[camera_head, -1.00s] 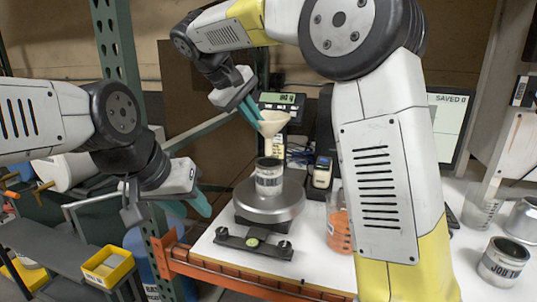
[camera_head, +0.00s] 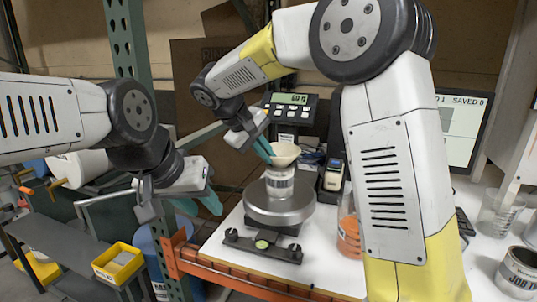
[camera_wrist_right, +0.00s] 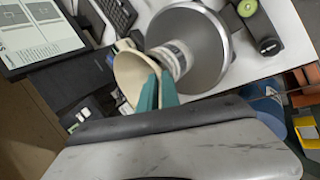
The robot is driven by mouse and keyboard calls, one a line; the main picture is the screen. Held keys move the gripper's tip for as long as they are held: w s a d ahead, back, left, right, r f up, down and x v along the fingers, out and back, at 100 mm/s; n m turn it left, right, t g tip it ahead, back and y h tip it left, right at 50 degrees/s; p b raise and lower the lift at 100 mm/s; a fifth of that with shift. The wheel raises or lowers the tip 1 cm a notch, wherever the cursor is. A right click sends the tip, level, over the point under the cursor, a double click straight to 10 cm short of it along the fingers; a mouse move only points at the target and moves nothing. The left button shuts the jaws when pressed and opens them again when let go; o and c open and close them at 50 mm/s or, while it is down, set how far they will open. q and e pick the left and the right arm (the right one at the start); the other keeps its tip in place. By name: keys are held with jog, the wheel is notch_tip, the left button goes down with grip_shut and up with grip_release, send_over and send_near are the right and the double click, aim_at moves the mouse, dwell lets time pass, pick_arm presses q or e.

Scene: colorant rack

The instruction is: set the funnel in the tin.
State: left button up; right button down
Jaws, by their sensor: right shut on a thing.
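The cream funnel (camera_head: 285,152) is over the mouth of the tin (camera_head: 279,182), its spout hidden; I cannot tell how deep it sits. The tin stands on the round metal pan of the scale (camera_head: 279,213). My right gripper (camera_head: 268,152) is shut on the funnel's left side. In the right wrist view the funnel (camera_wrist_right: 134,76) is beside the teal fingertips (camera_wrist_right: 157,88), with the tin (camera_wrist_right: 172,58) just beyond it. My left gripper (camera_head: 200,206) is at the left, away from the tin; its fingers overlap in this view.
A scale display (camera_head: 291,99) stands behind the pan. A clear container of orange liquid (camera_head: 349,238) is right of the scale, partly behind my right arm. Another tin (camera_head: 520,272) stands at the far right. A yellow bin (camera_head: 118,262) is at the lower left.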

jog(key=shift+f, duration=0.15)
jog(key=shift+f, duration=0.4)
jog(key=c, duration=1.6)
grip_release()
